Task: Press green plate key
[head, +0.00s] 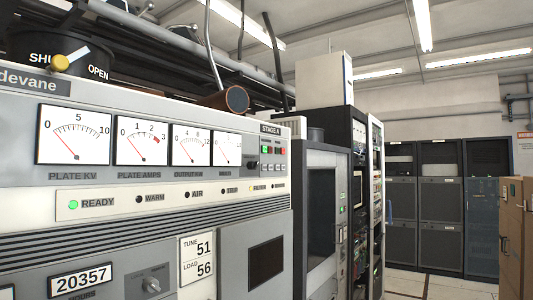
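The STAGE A panel (270,129) is on the upper right of the grey transmitter's front in the head view. A small green key or light (264,150) shows on it beside a red one (282,151). Both are tiny in this view, and I cannot read any marking that names the plate key. A row of small light squares sits below them. My gripper is not in view.
The transmitter front carries several meters (73,135), a lit green READY lamp (73,204) and a counter reading 20357 (81,279). Dark racks (322,205) stand to its right.

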